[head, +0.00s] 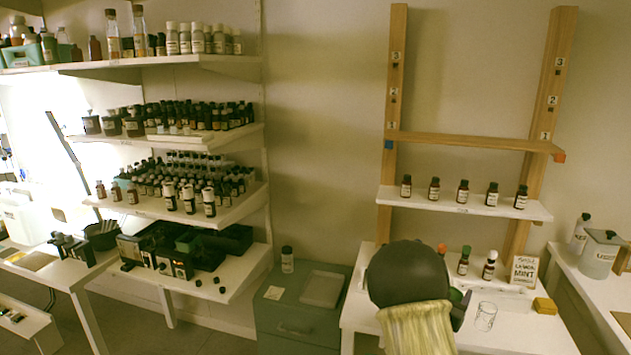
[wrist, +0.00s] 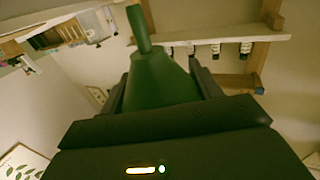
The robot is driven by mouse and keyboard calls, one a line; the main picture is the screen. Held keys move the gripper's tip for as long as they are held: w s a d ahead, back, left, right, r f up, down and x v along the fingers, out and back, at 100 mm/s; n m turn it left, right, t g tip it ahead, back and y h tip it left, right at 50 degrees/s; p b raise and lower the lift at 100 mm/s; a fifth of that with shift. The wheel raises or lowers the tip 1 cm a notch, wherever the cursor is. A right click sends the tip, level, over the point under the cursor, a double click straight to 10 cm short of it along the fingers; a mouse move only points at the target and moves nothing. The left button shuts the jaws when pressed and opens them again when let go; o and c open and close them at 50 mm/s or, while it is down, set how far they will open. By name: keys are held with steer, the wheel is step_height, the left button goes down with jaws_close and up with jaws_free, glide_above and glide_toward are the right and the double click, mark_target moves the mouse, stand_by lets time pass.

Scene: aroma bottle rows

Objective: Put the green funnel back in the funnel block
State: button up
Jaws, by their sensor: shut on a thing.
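The green funnel (wrist: 158,82) fills the middle of the wrist view, its wide cone towards me and its narrow stem pointing away, up in the picture. My gripper (wrist: 162,88) is shut on it, with a dark finger on each side of the cone. In the head view my own dark arm hides the gripper and most of the funnel in front of the right-hand table. I cannot make out the funnel block for certain in either view.
The right-hand white table (head: 515,338) holds a clear glass (head: 485,316), a yellow-brown block (head: 545,306), a MINT sign (head: 524,270) and several small bottles. Above it a white shelf (head: 465,205) carries a row of brown bottles. A grey-green cabinet (head: 300,325) stands left.

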steer(key=s+a+f+n+t+y+p, duration=0.2)
steer(key=s+a+f+y+p, duration=0.1)
steer(key=a+f, duration=0.5)
steer(key=s+a+f+n+t+y+p, duration=0.25)
steer(key=a+f, duration=0.35)
steer(key=f, duration=0.4)
steer(key=s+a+f+n+y+p, duration=0.3)
steer(key=s+y, duration=0.3)
steer(key=s, duration=0.2)
steer(key=shift+a+f+n, duration=0.35)
steer(key=shift+a, duration=0.35)
steer(key=shift+d, duration=0.15)
steer(key=shift+s+a+f, duration=0.1)
steer(key=shift+a, duration=0.1)
steer(key=shift+d, duration=0.15)
stand_by(0.5)
